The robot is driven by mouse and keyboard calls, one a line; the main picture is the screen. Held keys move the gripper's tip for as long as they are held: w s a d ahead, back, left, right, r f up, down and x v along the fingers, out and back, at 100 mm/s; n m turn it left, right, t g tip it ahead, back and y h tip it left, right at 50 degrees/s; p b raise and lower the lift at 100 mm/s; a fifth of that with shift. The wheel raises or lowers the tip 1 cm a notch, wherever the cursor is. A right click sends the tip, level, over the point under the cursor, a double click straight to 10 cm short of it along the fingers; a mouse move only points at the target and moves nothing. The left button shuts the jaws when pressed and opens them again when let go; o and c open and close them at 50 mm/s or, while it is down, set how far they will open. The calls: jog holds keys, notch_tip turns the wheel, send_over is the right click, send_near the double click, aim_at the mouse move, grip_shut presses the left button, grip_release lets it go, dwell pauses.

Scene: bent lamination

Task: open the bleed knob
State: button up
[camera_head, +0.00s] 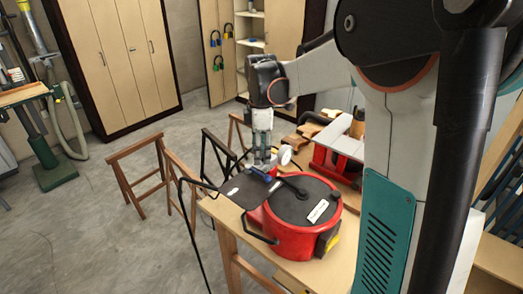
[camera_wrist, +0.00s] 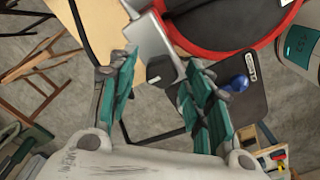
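A red round pot (camera_head: 290,235) with a dark lid (camera_head: 300,200) stands on the wooden table; part of it also shows in the wrist view (camera_wrist: 205,45). In the wrist view, a small black knob (camera_wrist: 160,70) sits at the end of a grey metal block (camera_wrist: 148,38) beside the pot. I take it to be the bleed knob. My gripper (camera_head: 262,158) points down above the pot's back left side. In the wrist view, its teal-padded fingers (camera_wrist: 160,68) are apart, with the knob between their tips. Whether they touch it is unclear. In the head view, the knob is hidden.
A black plate (camera_head: 245,190) with a blue part (camera_head: 262,174) lies beside the lid; the blue part shows right of my fingers in the wrist view (camera_wrist: 236,85). A white round dial (camera_head: 285,154) is close right of my gripper. Red equipment (camera_head: 340,155) stands behind. Wooden sawhorses (camera_head: 140,170) stand left.

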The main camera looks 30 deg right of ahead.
notch_tip(320, 180, up, 12)
dwell(0.8)
dwell(0.3)
jog(key=s+a+f+m+t+b, duration=0.4)
jog(key=s+a+f+m+b, duration=0.3)
jog(key=s+a+f+b, duration=0.55)
jog(key=s+f+m+t+b, duration=0.3)
jog(key=s+f+m, duration=0.3)
jog(key=s+f, duration=0.3)
notch_tip(320, 180, down, 5)
jog(key=shift+s+d+r+m+b, duration=0.15)
jog(key=shift+s+d+m+b, duration=0.2)
jog(key=shift+b, duration=0.4)
jog(key=shift+c, duration=0.6)
